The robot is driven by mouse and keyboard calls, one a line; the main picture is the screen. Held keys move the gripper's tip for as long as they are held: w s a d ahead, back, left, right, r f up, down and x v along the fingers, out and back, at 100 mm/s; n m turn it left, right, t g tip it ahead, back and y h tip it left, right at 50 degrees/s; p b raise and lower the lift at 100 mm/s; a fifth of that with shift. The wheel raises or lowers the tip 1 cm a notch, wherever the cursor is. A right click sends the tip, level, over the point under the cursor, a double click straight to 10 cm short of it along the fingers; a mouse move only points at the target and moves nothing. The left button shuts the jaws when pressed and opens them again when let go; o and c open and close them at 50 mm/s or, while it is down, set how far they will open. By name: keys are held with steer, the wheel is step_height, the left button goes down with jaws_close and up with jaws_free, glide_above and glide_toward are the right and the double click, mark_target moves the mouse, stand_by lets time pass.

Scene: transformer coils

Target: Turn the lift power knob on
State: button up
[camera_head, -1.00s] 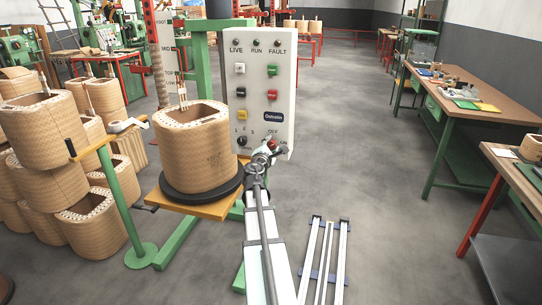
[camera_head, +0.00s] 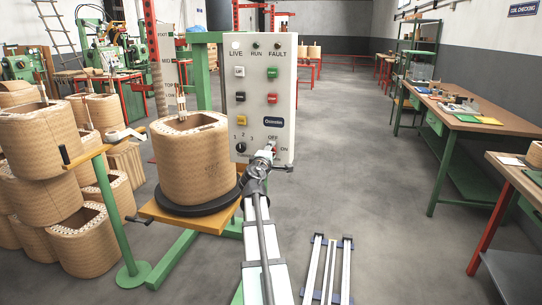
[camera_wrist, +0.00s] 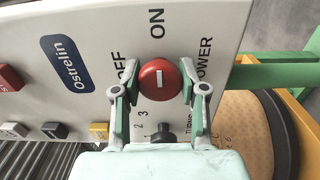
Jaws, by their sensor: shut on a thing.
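The red round power knob (camera_wrist: 160,79) with a white bar is on the light grey control panel (camera_wrist: 60,105). In the head view my gripper (camera_head: 262,160) is at the panel's lower right corner and mostly hides the knob. The LIVE lamp (camera_head: 236,45) on the panel shows bright white.
A black turns knob (camera_wrist: 164,132) is close beside my gripper. A wooden coil (camera_head: 193,160) stands on the lift platform left of the panel. Stacked coils (camera_head: 45,140) fill the left. Workbenches (camera_head: 480,115) stand at the right, with open floor between.

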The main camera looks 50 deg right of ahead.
steer(key=shift+w+r, duration=0.1)
steer(key=o, duration=1.1)
steer(key=shift+o, duration=0.2)
steer(key=v, duration=1.2)
